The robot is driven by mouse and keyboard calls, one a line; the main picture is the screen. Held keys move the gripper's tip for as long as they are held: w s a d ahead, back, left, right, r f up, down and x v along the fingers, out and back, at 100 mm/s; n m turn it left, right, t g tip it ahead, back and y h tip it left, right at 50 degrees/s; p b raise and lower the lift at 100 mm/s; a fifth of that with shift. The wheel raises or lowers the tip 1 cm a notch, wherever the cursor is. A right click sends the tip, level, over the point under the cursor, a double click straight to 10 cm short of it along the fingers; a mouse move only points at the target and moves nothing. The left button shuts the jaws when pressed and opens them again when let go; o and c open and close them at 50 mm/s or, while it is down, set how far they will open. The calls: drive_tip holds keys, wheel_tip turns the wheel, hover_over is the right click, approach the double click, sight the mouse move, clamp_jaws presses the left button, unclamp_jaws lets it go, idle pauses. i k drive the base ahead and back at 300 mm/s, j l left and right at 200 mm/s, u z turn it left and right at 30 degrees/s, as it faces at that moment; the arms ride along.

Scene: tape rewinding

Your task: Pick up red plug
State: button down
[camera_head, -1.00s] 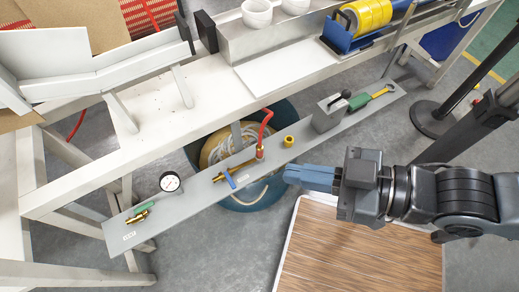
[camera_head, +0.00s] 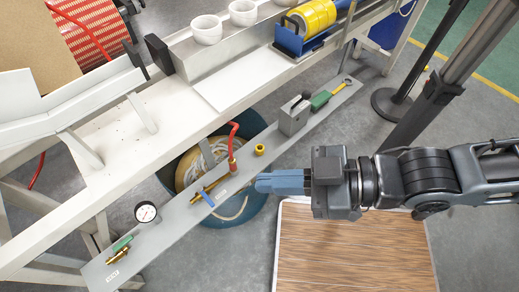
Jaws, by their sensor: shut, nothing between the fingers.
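A red plug (camera_head: 232,164) stands upright on the narrow grey shelf (camera_head: 175,230), with a red bent hose-like piece rising from its top. My gripper (camera_head: 260,182) has blue fingers that point left, closed together with nothing visible between them. The fingertips are to the right of the red plug and slightly lower in the picture, apart from it. They show in front of the shelf's near edge; their height above it is hard to tell.
A grey block (camera_head: 293,117) and a gauge (camera_head: 146,212) also stand on the shelf. A blue bin (camera_head: 250,207) is below, and a white bench (camera_head: 110,160) is behind.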

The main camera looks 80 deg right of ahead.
sight(232, 168)
drive_tip(key=z, duration=0.5)
drive_tip(key=i+j+z, duration=0.1)
drive_tip(key=j+z, duration=0.35)
drive_tip(key=j, duration=0.15)
drive_tip(key=j+z, duration=0.4)
drive_tip(key=j, duration=0.15)
drive_tip(key=i+j+z, duration=0.1)
drive_tip(key=j, duration=1.3)
drive_tip(key=i+j, duration=0.1)
drive_tip(key=j, duration=0.2)
drive_tip(key=z, duration=0.05)
